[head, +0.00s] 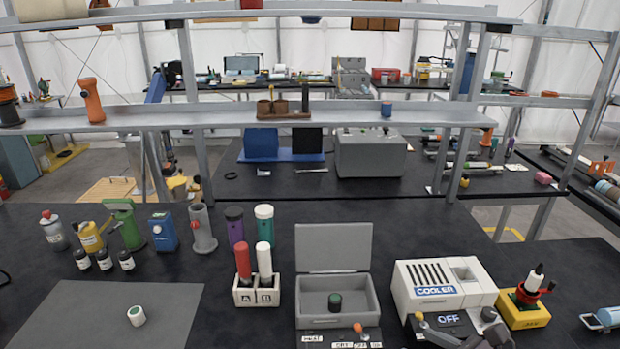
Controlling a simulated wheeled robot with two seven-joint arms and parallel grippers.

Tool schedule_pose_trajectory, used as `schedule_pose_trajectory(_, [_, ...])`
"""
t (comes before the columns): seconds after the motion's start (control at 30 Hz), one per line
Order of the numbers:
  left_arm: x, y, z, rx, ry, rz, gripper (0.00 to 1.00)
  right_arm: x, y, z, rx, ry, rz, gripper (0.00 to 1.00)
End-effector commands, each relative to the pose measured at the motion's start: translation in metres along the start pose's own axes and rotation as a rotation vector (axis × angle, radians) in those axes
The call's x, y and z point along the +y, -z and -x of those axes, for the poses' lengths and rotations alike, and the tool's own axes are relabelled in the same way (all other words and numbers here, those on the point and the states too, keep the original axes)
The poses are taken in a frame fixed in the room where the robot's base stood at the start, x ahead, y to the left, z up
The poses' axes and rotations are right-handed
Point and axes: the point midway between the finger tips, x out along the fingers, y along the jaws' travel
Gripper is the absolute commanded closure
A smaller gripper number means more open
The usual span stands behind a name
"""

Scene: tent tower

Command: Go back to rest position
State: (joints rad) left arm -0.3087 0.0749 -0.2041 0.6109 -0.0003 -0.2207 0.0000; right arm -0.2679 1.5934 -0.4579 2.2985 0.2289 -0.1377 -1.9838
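A white holder marked A and B (257,296) carries a red tube (243,261) and a white tube (264,258), both upright. A small white cylinder with a green top (137,316) rests on the grey mat (75,312).
Several bottles, tools and a blue device (163,232) line the table's back left. A yellow base with a red clamp and white bottle (523,315) stands right of the cooler. A metal shelf (215,119) spans above the table's back. The grey mat is mostly bare.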

Motion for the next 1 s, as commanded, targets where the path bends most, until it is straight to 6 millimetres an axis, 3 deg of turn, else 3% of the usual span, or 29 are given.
schedule_pose_trajectory(0.2, [-0.006, 0.018, 0.001, 0.028, 0.008, 0.003, 0.64, 0.003, 0.002, -0.006, -0.011, 0.051, -0.182, 0.49])
schedule_pose_trajectory(0.37, [-0.010, 0.020, 0.001, 0.030, 0.012, 0.004, 0.64, 0.005, 0.004, -0.010, -0.019, 0.102, -0.352, 0.49])
schedule_pose_trajectory(0.57, [-0.013, 0.017, 0.001, 0.026, 0.016, 0.003, 0.64, 0.007, 0.011, -0.015, -0.039, 0.198, -0.676, 0.49])
schedule_pose_trajectory(0.77, [-0.009, 0.009, 0.000, 0.014, 0.012, 0.003, 0.64, 0.010, 0.025, -0.016, -0.084, 0.356, -1.188, 0.49])
schedule_pose_trajectory(1.0, [-0.006, 0.009, 0.000, 0.014, 0.007, 0.001, 0.64, 0.024, 0.062, 0.002, -0.208, 0.692, -2.068, 0.49])
